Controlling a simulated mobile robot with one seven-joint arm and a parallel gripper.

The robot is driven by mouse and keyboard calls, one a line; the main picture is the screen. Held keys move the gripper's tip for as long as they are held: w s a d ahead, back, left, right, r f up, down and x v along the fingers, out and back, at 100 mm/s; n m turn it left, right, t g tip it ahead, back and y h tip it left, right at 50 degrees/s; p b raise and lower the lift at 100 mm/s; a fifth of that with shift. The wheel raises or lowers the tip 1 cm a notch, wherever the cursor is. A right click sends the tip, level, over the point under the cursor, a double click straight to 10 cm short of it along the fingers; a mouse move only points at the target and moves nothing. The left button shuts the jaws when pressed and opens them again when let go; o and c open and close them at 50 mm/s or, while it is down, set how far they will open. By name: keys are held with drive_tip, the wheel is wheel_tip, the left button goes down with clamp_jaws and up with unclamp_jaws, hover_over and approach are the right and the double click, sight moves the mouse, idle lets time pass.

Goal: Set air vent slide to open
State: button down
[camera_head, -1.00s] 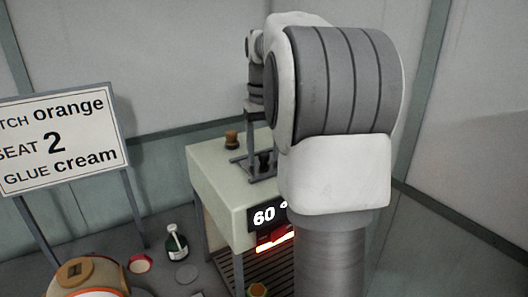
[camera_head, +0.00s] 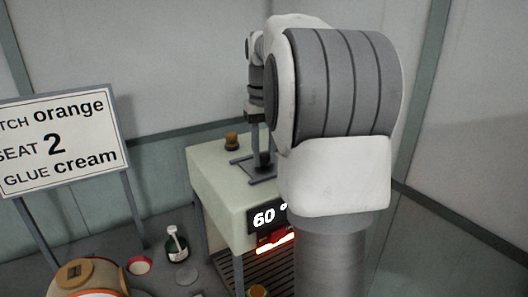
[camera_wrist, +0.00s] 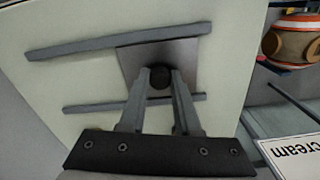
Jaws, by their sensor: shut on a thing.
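The air vent slide is a grey plate (camera_wrist: 187,52) with a dark round knob (camera_wrist: 160,76), between two grey rails on the pale top of the press box (camera_head: 208,172). In the wrist view the plate sits near the right part of the rails. My gripper (camera_wrist: 159,84) is shut on the knob, one finger on each side. In the head view the knob (camera_head: 264,160) shows beneath my gripper, and my arm hides the right part of the box top. I cannot tell from the frames which end of the rails is open.
A brown knob (camera_head: 231,141) stands on the box top to the left. The front carries a "60" display (camera_head: 264,217) above a red glow. A sign (camera_head: 62,140), a small bottle (camera_head: 176,243) and a striped ball (camera_head: 88,280) are to the left.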

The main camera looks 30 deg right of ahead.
idle(0.9)
drive_tip(key=shift+d+r+p, duration=0.15)
drive_tip(key=shift+d+p, duration=0.2)
drive_tip(key=shift+d, duration=0.05)
drive_tip(key=d+p, duration=0.1)
drive_tip(key=d, duration=0.2)
drive_tip(key=d+p, duration=0.2)
drive_tip(key=d, duration=0.2)
drive_tip(key=d+p, duration=0.2)
drive_tip(key=d, duration=0.1)
drive_tip(key=shift+s+d+r, duration=0.1)
drive_tip(key=shift+s+d, duration=0.05)
drive_tip(key=shift+s, duration=0.1)
drive_tip(key=shift+d+p, duration=0.35)
drive_tip(key=shift+d, duration=0.05)
drive_tip(key=c, duration=0.6)
unclamp_jaws()
drive_tip(key=shift+d+f, duration=0.15)
drive_tip(key=shift+f, duration=0.05)
wheel_tip(320, 180, up, 17)
drive_tip(key=p, duration=0.2)
drive_tip(key=shift+r, duration=0.2)
